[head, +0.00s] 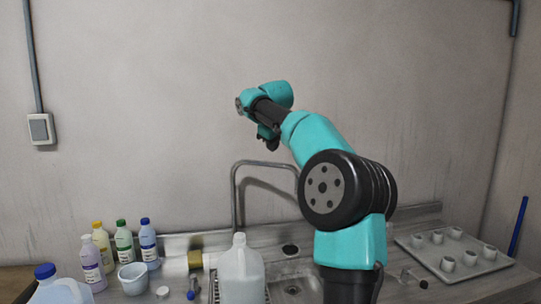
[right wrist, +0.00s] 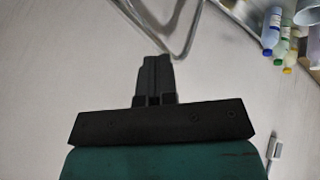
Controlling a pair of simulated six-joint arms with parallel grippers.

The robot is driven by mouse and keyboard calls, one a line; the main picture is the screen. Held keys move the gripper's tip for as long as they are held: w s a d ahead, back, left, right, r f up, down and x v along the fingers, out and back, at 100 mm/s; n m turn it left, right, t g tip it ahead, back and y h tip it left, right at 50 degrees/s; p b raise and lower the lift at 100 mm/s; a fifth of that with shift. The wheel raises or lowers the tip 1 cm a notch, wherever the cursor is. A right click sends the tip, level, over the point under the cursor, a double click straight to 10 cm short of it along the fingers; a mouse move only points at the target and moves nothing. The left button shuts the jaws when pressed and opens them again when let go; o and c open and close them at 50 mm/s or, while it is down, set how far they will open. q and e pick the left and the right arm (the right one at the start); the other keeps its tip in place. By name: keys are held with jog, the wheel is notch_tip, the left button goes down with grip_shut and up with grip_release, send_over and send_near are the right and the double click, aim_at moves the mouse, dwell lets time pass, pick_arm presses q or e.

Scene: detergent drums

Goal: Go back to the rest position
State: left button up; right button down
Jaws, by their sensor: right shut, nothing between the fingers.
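My right gripper (head: 269,141) is raised in front of the back wall, above the faucet and sink and clear of the objects below. In the right wrist view its two dark fingers (right wrist: 157,62) lie together, with nothing between them. My teal right arm rises from the front right and bends up and to the left. My left gripper shows in neither view.
A faucet (head: 235,190) stands below the gripper. A translucent jug (head: 240,272), a blue-capped jug (head: 60,291), several bottles (head: 148,243) and a white cup (head: 134,281) stand on the left. A tray (head: 425,250) with several small white cups is right.

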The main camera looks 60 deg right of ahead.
jog(key=shift+s+a+r, duration=0.3)
jog(key=shift+r, duration=0.3)
